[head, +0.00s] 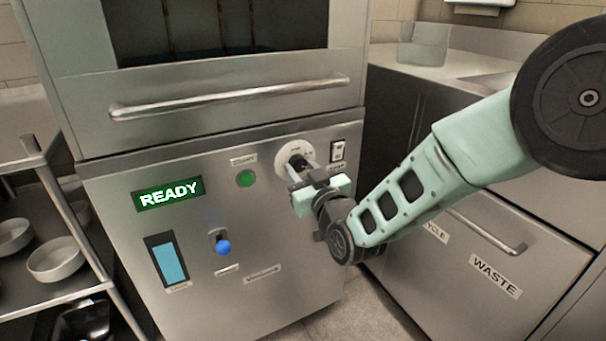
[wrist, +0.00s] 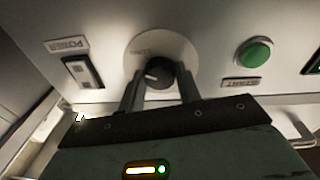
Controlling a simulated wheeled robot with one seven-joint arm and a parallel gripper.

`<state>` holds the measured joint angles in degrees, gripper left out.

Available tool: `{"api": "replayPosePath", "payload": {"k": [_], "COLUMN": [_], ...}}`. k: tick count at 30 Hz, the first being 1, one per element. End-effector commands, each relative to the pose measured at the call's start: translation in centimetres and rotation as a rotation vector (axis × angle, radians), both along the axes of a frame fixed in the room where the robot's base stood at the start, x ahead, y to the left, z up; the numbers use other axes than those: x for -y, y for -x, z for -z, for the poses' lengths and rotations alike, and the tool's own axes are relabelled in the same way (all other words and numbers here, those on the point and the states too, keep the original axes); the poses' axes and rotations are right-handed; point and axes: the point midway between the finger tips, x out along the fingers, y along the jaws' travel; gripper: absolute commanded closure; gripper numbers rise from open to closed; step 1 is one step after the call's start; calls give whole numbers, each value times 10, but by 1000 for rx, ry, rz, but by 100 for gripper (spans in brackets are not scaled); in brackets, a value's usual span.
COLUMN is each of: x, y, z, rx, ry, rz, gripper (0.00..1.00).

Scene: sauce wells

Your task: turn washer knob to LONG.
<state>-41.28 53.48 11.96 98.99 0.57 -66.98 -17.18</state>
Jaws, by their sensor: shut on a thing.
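The washer knob is a dark round knob (wrist: 160,74) with a light pointer mark on its left side in the wrist view. It sits on a pale round dial plate (wrist: 146,48) whose lettering is too small and blurred to read. In the head view the dial plate (head: 290,149) is at the upper right of the washer panel. My gripper (wrist: 160,88) has one finger on each side of the knob and is shut on it. In the head view my gripper (head: 299,172) hides most of the knob.
A green button (wrist: 255,54) and a rocker switch (wrist: 82,72) flank the dial. The panel also has a green READY display (head: 168,193) and a blue-tipped lever (head: 223,246). The washer's long bar handle (head: 230,97) is above. A shelf with bowls (head: 56,260) stands left, WASTE drawer (head: 497,276) right.

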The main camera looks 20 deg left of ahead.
Motion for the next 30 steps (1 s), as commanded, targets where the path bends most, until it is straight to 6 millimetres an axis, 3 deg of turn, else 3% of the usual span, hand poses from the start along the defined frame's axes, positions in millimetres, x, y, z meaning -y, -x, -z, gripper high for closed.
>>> {"api": "replayPosePath", "payload": {"k": [15, 30], "x": [-1, -1], "y": [1, 1], "z": [1, 0], "rx": [-270, -329], "ry": [-228, -277], "rz": [0, 1], "gripper": [89, 89]}}
